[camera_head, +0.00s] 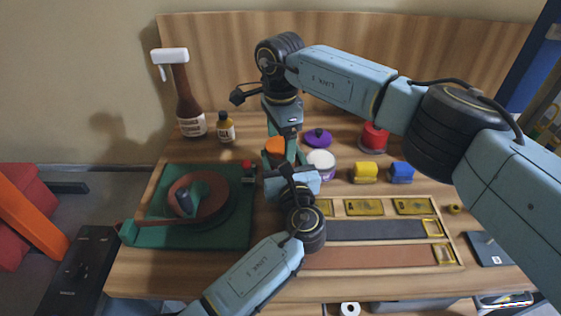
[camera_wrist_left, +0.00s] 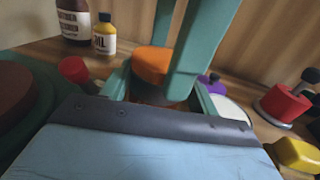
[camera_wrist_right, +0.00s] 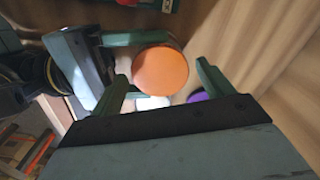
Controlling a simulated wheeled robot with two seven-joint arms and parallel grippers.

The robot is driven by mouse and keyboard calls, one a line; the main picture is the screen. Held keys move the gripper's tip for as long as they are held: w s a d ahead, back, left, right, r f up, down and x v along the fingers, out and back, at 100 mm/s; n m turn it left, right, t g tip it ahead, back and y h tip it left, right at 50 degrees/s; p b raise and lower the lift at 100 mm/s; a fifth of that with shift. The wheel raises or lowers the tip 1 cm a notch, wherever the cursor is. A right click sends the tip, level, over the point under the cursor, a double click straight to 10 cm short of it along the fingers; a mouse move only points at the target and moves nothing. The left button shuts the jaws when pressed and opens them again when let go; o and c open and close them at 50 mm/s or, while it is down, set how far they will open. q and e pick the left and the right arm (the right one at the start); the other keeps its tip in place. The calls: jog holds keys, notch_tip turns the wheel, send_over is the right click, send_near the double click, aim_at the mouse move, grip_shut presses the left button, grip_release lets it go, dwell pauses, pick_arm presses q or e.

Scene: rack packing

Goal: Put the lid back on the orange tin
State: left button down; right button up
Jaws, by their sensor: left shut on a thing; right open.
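The orange lid (camera_head: 276,146) shows as a round orange disc between my two grippers. In the left wrist view the lid (camera_wrist_left: 152,63) sits above a darker orange band, the tin (camera_wrist_left: 150,99), between my left fingers. My left gripper (camera_wrist_left: 162,92) is shut on the orange tin, mostly hidden behind the gripper. My right gripper (camera_wrist_right: 155,75) comes from above. Its fingers are open, one on each side of the lid (camera_wrist_right: 160,71), with a gap visible at the right finger. I cannot tell whether the lid is fully seated on the tin.
A purple lid (camera_head: 318,136) and a white-topped tin (camera_head: 320,159) stand close right of the grippers.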

jog(key=c, duration=1)
jog(key=shift+o, duration=0.2)
jog(key=m, duration=0.5)
jog(key=shift+m, duration=0.3)
jog(key=shift+c, duration=0.2)
jog(key=shift+d, duration=0.15)
jog(key=o, duration=1.1)
